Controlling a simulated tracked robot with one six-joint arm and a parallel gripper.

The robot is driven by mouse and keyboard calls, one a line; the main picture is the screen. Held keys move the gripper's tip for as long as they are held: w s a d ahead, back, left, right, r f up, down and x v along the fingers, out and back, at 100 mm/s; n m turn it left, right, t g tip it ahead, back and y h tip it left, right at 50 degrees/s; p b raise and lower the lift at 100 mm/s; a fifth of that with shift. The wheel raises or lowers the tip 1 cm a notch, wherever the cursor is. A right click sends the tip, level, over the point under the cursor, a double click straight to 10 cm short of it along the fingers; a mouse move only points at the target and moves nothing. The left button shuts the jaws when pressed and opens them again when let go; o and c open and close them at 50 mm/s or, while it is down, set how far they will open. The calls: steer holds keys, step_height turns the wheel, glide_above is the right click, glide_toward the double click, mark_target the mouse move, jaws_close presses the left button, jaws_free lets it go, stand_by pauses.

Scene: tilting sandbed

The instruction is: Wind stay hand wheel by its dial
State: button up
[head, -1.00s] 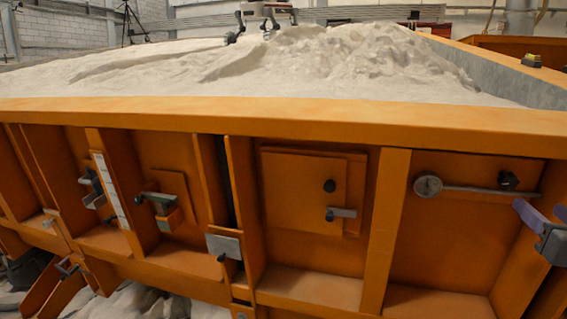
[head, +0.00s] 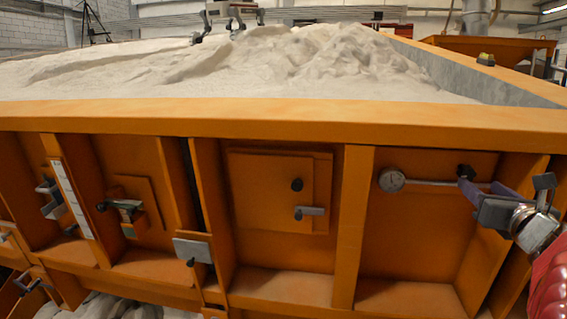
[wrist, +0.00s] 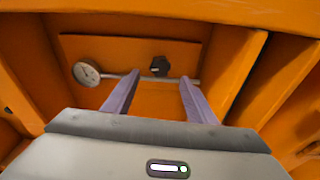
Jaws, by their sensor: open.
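The round pale dial (head: 391,180) sits on an orange panel of the sandbed's side, at the left end of a thin grey rod (head: 430,184). A small black knob (head: 466,171), which looks like the hand wheel, is near the rod's right end. In the wrist view the dial (wrist: 86,73) is left of my fingers and the black knob (wrist: 159,66) shows between and beyond them. My gripper (wrist: 160,78) has its two purple fingers apart and empty. In the head view my gripper (head: 474,189) is at the right, its fingers just below the knob; contact cannot be told.
Orange ribs (head: 351,225) stand out on both sides of the panel. A hatch (head: 270,190) with a black knob and a grey handle (head: 309,211) is to the left. A green-grey clamp (head: 125,208) is farther left. The sandbed's rim (head: 280,116) runs above.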

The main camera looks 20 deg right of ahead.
mark_target(467, 176)
steer(key=shift+x, duration=3.5)
steer(key=shift+a, duration=0.1)
steer(key=c, duration=1.1)
